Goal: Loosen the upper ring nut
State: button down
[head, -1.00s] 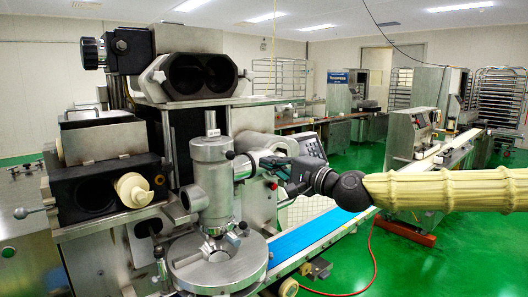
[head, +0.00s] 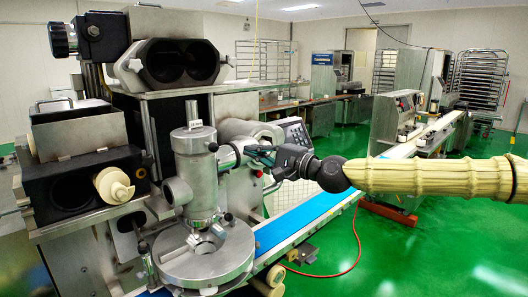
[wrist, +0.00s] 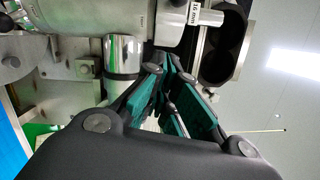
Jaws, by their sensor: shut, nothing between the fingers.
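An upright steel cylinder (head: 194,158) stands on the front of the encrusting machine. A short shiny ring (head: 227,156), apparently the upper ring nut, sits on the upper right side of the cylinder, with a small dark knob beside it. In the wrist view the chrome ring (wrist: 122,55) is left of the fingers, below the grey cylinder body. My gripper (head: 250,153) reaches in from the right with its fingers toward the ring. In the wrist view my gripper (wrist: 172,72) has its green-padded fingers shut and empty, close beside the ring. Whether they touch it is unclear.
A round steel plate (head: 203,262) lies below the cylinder. A blue conveyor belt (head: 290,222) runs behind it to the right. A keypad panel (head: 295,132) is just behind my gripper. The green floor (head: 430,250) at the right is open, with a red hose on it.

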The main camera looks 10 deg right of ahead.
aim_at(210, 146)
jog(key=a+p, duration=0.2)
jog(key=a, duration=0.4)
jog(key=shift+w+r+p, duration=0.2)
jog(key=shift+r+p, duration=0.2)
jog(key=shift+s+a, duration=0.1)
jog(key=shift+a, duration=0.1)
